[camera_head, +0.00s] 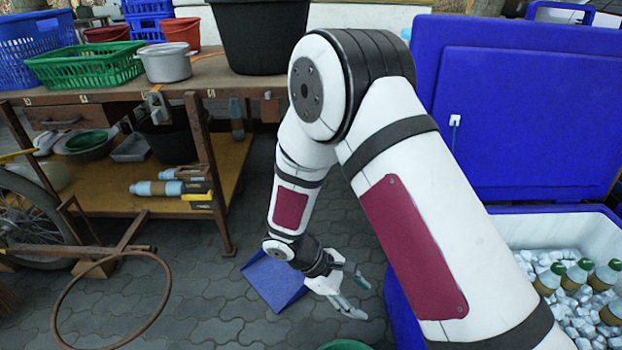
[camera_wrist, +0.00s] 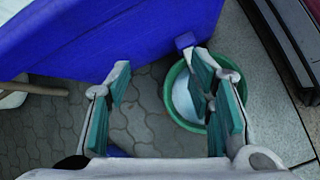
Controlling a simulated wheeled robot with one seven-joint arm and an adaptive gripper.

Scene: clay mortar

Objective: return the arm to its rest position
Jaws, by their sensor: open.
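My gripper (camera_head: 350,290) hangs low over the paved floor in the head view, at the end of my bent arm. Its fingers are spread and nothing is between them. In the wrist view my gripper (camera_wrist: 165,100) shows two teal-padded fingers standing apart. The right finger overlaps a green basin (camera_wrist: 172,108) with something pale inside it. The basin's green edge (camera_head: 345,345) also shows at the bottom of the head view. My arm's upper part hides some of the floor and cooler.
A blue cooler (camera_head: 530,110) with its lid raised stands at the right, holding ice and several bottles (camera_head: 607,275). A workbench (camera_head: 100,97) with crates, pots and a lower shelf stands at the left. A rusty ring (camera_head: 110,258) is at the front left. Paving (camera_head: 215,310) is open in the middle.

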